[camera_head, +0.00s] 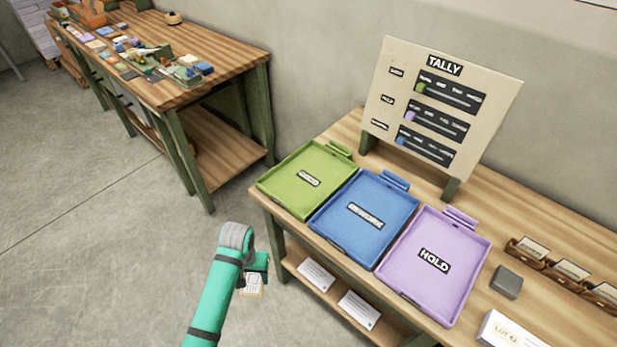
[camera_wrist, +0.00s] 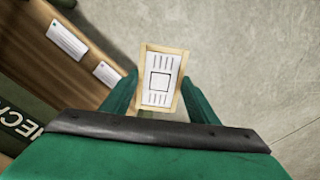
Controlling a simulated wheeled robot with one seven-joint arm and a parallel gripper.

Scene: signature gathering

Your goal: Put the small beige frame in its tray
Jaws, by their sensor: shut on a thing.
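My gripper (camera_head: 257,271) is shut on the small beige frame (camera_head: 253,287), a flat piece with a beige border and a white printed face. In the wrist view the frame (camera_wrist: 160,80) sits between the two green fingers, over the floor. My gripper is in front of the table's left end, apart from it. Three empty trays lie on the table: a green one (camera_head: 285,191), a blue one (camera_head: 347,236) labelled REWORK, and a purple one (camera_head: 419,289) labelled HOLD. The green tray's label is too blurred to read surely.
A TALLY board (camera_head: 473,90) stands behind the trays. A grey block (camera_head: 507,282), a LOT card (camera_head: 497,334) and card holders (camera_head: 527,249) lie to the right. White cards (camera_head: 316,274) lie on the lower shelf. A cluttered workbench (camera_head: 225,65) stands at the back left.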

